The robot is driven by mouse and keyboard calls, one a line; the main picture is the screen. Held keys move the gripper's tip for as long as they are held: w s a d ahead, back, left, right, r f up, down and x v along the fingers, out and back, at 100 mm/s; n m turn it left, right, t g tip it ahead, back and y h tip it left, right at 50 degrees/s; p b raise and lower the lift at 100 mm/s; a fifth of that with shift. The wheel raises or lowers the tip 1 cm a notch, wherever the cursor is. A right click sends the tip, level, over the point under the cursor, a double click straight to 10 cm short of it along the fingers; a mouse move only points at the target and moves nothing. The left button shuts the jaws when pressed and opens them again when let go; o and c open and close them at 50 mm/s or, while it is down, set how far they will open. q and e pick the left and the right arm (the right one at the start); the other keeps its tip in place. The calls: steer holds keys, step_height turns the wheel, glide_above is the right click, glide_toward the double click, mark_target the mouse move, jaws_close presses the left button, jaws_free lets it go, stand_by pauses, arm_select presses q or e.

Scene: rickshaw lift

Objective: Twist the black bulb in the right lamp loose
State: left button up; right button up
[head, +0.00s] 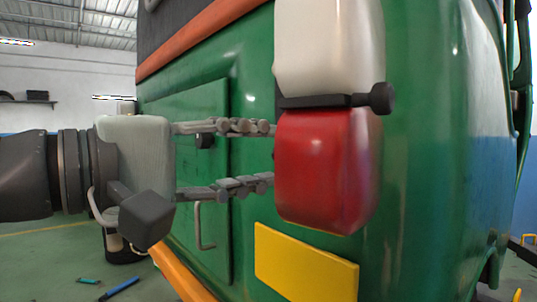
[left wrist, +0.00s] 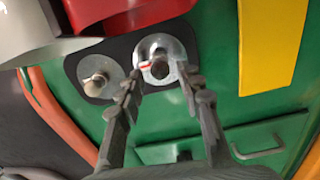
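In the head view, the lamp on the green rickshaw's back has a white cover (head: 328,45) and a red cover (head: 315,165), both swung out. My left gripper (head: 274,154) reaches in from the left, its fingers apart and level, tips at the red cover's left edge. In the left wrist view, a black bulb (left wrist: 161,70) sits in a round metal socket (left wrist: 158,45). The left fingertips (left wrist: 160,76) are on either side of it; I cannot tell whether they touch. A second, paler bulb (left wrist: 97,84) sits to the left. The covers hide the bulbs in the head view. My right gripper is not in view.
The red cover also shows close above the fingers in the left wrist view (left wrist: 125,14). A yellow plate (head: 304,263) is below the lamp. A door handle (head: 199,228) stands out from the green body. Tools (head: 120,288) lie on the floor.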

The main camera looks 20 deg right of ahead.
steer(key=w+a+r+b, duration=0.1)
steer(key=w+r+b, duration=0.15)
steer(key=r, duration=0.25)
arm_select(q)
steer(key=m, duration=0.3)
steer(key=d+m+p, duration=0.1)
steer(key=m, duration=0.3)
steer(key=m+p, duration=0.1)
steer(key=m, duration=0.3)
steer(key=shift+w+d, duration=0.35)
steer(key=shift+d, duration=0.05)
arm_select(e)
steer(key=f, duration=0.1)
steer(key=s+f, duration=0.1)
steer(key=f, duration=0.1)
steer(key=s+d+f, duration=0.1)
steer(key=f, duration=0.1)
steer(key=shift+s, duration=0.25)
arm_select(q)
steer(key=c, duration=0.7)
